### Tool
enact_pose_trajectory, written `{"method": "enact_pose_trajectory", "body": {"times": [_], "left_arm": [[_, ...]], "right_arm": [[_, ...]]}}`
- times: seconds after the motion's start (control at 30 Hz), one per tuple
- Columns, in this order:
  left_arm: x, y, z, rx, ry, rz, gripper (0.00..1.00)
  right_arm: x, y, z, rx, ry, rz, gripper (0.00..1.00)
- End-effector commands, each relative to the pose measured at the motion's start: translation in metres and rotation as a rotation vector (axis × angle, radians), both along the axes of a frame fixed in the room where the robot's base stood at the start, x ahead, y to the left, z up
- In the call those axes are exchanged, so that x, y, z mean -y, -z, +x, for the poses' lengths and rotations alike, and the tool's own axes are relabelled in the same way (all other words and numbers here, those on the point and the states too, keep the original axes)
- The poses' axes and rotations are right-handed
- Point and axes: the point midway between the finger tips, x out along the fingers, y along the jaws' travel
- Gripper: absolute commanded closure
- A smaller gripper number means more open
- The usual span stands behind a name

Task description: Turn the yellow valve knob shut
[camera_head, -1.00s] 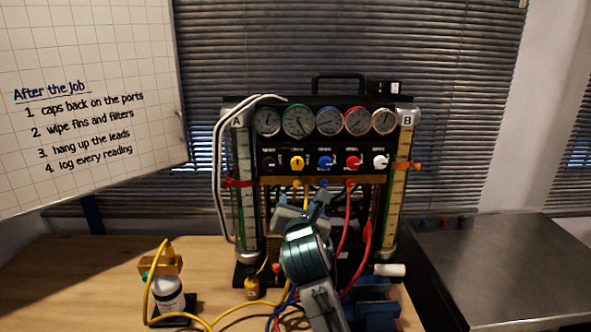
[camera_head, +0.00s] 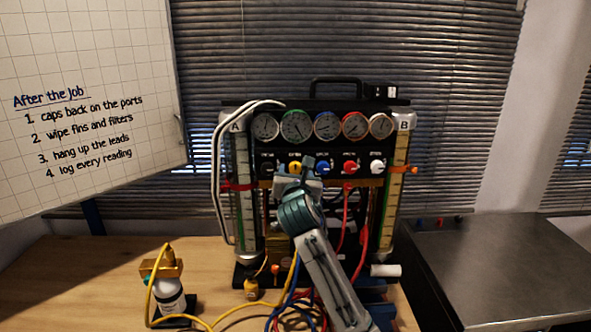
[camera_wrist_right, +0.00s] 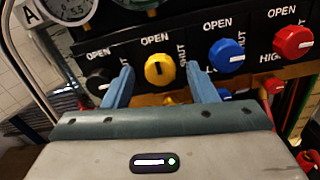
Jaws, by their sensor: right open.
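The yellow valve knob (camera_wrist_right: 159,70) shows in the right wrist view on the black panel, under an OPEN label, with a dark pointer mark standing about upright. In the head view the yellow knob (camera_head: 295,167) is partly covered by my right arm. My right gripper (camera_wrist_right: 160,82) is open, its two blue fingers to the left and right of the yellow knob. I cannot tell whether the fingertips reach around it or stop short. My left gripper is not in view.
A black knob (camera_wrist_right: 99,82) is to the left, a blue knob (camera_wrist_right: 226,55) and a red knob (camera_wrist_right: 292,42) to the right. Gauges (camera_head: 296,125) sit above. Hoses (camera_head: 297,310) lie on the bench. A white bottle (camera_head: 169,293) stands at left.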

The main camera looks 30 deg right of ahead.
Motion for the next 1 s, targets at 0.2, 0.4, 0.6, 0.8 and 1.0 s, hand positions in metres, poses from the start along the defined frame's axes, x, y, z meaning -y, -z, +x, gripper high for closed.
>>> {"method": "enact_pose_trajectory", "body": {"times": [0.2, 0.4, 0.6, 0.8, 1.0], "left_arm": [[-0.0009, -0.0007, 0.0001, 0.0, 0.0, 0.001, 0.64], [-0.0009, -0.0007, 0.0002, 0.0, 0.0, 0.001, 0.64], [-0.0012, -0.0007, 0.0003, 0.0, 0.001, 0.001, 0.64], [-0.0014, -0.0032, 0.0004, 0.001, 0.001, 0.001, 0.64], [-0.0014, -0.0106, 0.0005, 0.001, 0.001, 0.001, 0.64]], "right_arm": [[0.0019, 0.0007, 0.0027, -0.001, 0.0, 0.001, 0.48], [0.0016, 0.0007, 0.0025, -0.001, 0.0, 0.001, 0.67], [0.0015, 0.0007, 0.0024, -0.001, 0.0, 0.001, 0.92], [0.0014, 0.0001, 0.0024, 0.011, 0.0, 0.019, 0.92], [0.0013, -0.001, 0.0025, 0.054, -0.001, 0.091, 0.92]]}}
